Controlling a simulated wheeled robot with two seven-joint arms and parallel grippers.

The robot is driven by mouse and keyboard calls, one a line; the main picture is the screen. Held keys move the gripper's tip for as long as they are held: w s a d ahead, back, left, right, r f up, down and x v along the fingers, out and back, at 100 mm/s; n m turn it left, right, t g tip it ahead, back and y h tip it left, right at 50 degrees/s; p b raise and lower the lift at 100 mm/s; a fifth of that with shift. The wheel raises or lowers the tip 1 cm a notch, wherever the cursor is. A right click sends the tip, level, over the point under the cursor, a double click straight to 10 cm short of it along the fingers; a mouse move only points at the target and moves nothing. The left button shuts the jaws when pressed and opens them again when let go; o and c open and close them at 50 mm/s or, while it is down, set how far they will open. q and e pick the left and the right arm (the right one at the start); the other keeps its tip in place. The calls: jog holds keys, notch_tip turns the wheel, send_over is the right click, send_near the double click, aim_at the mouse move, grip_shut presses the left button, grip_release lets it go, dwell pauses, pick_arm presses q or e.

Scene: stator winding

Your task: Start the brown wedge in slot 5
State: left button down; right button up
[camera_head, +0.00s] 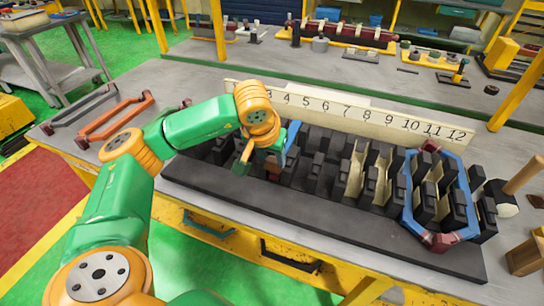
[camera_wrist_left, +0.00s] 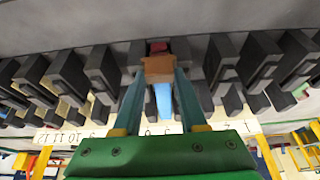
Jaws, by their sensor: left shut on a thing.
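My left gripper (camera_head: 245,158) is over the left part of the dark stator block (camera_head: 330,232), below the low numbers of the slot strip. In the left wrist view, its two fingers (camera_wrist_left: 158,75) are shut on the brown wedge (camera_wrist_left: 158,65), which sits between the fingertips close to the row of dark teeth. A blue strip (camera_wrist_left: 163,100) with a dark red end (camera_wrist_left: 157,46) lies behind the wedge, in line with it. The blue strip also shows in the head view (camera_head: 292,138). The gripper and arm hide slot 5's opening partly; I cannot tell whether the wedge touches it. My right gripper is not in view.
The number strip (camera_head: 350,113) stands behind the teeth. A blue coil with dark red ends (camera_head: 409,210) sits at the right of the block. Two coil frames, one orange (camera_head: 115,118), lie at the left. A mallet (camera_head: 505,195) and wooden block (camera_head: 525,256) are at the right.

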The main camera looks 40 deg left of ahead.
pick_arm(q)
jog(key=shift+w+a, duration=0.2)
jog(key=shift+w, duration=0.55)
jog(key=shift+r, duration=0.1)
jog(key=c, duration=0.8)
grip_release()
jog(key=o, duration=0.4)
jog(key=shift+w, duration=0.3)
jog(key=v, duration=0.6)
jog(key=shift+s+r+b, duration=0.3)
jog(key=shift+r+b, duration=0.05)
